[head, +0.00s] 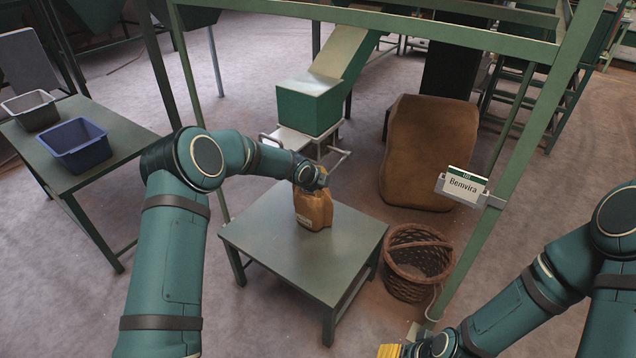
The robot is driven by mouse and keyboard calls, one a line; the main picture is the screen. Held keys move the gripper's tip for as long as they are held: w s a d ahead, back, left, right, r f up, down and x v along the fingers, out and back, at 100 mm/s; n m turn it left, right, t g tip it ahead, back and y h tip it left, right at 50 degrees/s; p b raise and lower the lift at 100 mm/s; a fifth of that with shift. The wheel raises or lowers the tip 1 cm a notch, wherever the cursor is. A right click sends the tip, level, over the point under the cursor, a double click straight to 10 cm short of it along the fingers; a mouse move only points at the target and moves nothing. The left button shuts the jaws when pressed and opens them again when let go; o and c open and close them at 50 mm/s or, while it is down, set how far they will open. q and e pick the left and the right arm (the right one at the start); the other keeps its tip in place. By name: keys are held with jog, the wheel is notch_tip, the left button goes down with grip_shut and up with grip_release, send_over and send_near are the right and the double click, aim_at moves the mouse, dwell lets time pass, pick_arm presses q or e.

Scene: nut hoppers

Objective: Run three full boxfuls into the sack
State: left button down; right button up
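A small tan sack (313,212) with a pale label stands upright on the low green table (258,252). My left gripper (314,184) is at the top of this sack, touching or just in front of it; its fingers are hidden, so I cannot tell whether it grips. A green box (309,106) sits at the foot of the sloping chute (346,50), above a pale metal frame (300,139). The box's inside and fill are not visible. My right gripper (408,346) is at the bottom edge, partly cut off, near a yellowish thing (389,351) that I cannot identify.
A large brown sack (431,150) leans behind a wicker basket (418,263). A green post (515,150) carries a "Benvira" card (463,185). A blue bin (75,146) and a grey bin (32,110) stand on the left table (120,142). The front floor is clear.

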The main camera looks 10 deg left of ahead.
pick_arm(q)
jog(key=shift+d+f, duration=0.15)
jog(key=shift+f, duration=0.05)
dwell(0.4)
jog(key=c, duration=0.7)
grip_release()
jog(key=shift+w+d+f, duration=0.1)
jog(key=shift+w+f, duration=0.05)
jog(key=shift+o, duration=0.5)
jog(key=shift+w+f, duration=0.15)
jog(key=shift+w, duration=0.05)
jog(key=shift+s+a+r, duration=0.2)
jog(key=shift+s+r, duration=0.15)
jog(key=shift+r, duration=0.2)
jog(key=v, duration=1.1)
jog(key=shift+s, duration=0.2)
